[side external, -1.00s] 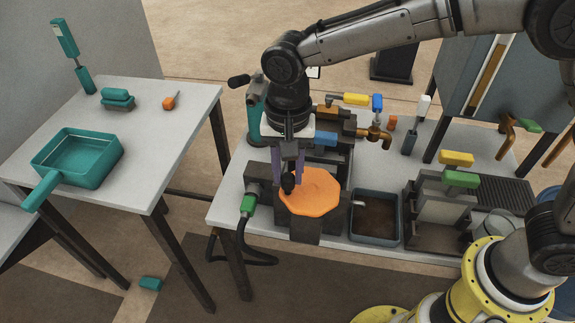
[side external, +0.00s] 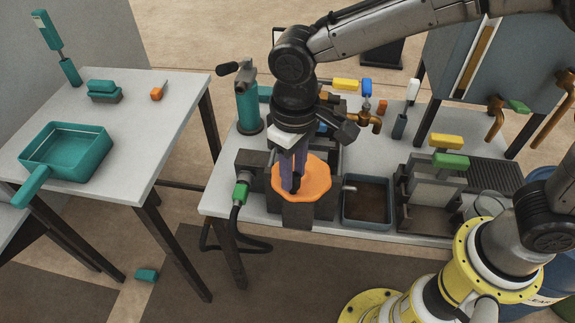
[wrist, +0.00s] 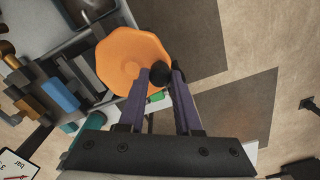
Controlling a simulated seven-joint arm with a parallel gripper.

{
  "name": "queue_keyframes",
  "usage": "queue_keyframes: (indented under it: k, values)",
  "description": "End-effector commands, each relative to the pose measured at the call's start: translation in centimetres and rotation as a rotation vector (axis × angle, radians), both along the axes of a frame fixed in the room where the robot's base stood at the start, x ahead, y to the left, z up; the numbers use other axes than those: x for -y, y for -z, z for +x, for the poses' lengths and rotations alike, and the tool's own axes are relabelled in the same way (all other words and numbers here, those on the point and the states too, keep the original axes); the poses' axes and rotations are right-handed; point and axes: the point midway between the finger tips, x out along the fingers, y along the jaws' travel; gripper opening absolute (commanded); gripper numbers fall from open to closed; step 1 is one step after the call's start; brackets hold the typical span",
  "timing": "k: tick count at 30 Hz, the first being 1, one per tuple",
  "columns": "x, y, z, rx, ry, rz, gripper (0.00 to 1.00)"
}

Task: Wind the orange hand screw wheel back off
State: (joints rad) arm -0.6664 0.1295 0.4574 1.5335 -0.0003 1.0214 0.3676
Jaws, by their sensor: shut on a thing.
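The orange hand screw wheel (side external: 318,181) is a flat, many-sided disc lying level on the dark press (side external: 298,215) near the table's front edge. In the wrist view the wheel (wrist: 122,58) fills the upper left. A black round knob (wrist: 158,75) stands near its rim. My gripper (side external: 293,184) points down over the wheel, its purple fingers shut on the knob. In the wrist view the fingertips (wrist: 162,76) sit either side of the knob. My wrist hides the back of the press.
A dark-filled tray (side external: 368,203) stands right of the press. A green connector with a black cable (side external: 240,193) is on its left. A teal pump-like device (side external: 248,105) and a brass tap (side external: 368,121) stand behind. A side table with a teal pan (side external: 75,160) is at left.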

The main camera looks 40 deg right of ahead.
Motion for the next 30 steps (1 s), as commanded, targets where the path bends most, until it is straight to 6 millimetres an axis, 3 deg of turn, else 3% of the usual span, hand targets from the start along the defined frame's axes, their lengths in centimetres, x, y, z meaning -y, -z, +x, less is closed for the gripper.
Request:
queue_keyframes:
  k: [30]
  values:
    - [3.4, -0.2, -2.0, 0.002, -0.925, 0.002, 0.00]
